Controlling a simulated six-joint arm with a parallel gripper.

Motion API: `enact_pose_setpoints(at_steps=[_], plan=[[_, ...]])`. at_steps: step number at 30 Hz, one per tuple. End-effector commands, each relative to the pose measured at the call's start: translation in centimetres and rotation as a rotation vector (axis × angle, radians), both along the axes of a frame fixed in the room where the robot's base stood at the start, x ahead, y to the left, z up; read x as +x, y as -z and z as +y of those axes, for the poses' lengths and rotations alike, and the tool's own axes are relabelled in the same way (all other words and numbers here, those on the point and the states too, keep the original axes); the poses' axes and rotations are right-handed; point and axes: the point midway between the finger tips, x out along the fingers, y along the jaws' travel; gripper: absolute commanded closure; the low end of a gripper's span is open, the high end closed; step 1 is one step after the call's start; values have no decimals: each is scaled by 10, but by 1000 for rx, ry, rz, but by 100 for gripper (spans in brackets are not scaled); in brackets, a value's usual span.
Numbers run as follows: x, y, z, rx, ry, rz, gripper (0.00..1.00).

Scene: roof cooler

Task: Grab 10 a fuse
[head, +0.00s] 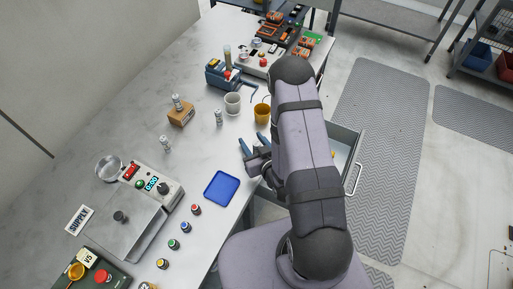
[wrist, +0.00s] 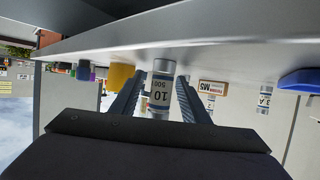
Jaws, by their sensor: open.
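The fuse marked 10 (wrist: 161,88) is a white and grey cylinder standing on the table. In the wrist view, which is upside down, it shows between my gripper's two blue fingers. In the head view this fuse (head: 219,118) stands a little beyond the fingertips, apart from them. My gripper (head: 250,140) is open and empty, low over the table's edge, its fingers pointing at the fuse. A second fuse (head: 177,101) is at the wooden block (head: 181,116), and a third fuse (head: 165,144), marked 5 A in the wrist view (wrist: 264,101), stands further left.
A yellow cup (head: 262,112) and a white cup (head: 233,103) stand close to the right of the fuse. A blue tray (head: 222,188) lies nearer the front. An open drawer (head: 345,150) is beside my arm. Table between fingers and fuse is clear.

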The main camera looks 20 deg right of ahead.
Motion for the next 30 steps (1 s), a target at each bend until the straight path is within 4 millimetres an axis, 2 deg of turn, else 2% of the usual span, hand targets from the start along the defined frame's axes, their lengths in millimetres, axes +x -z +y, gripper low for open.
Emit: enact_pose_setpoints(at_steps=[1,6,20,26,30], plan=[[0,0,0,0,0,0,58],[0,0,0,0,0,0,99],[0,-5,0,0,0,-2,100],[0,-21,0,-1,0,-3,100],[1,-51,0,-1,1,-6,100]])
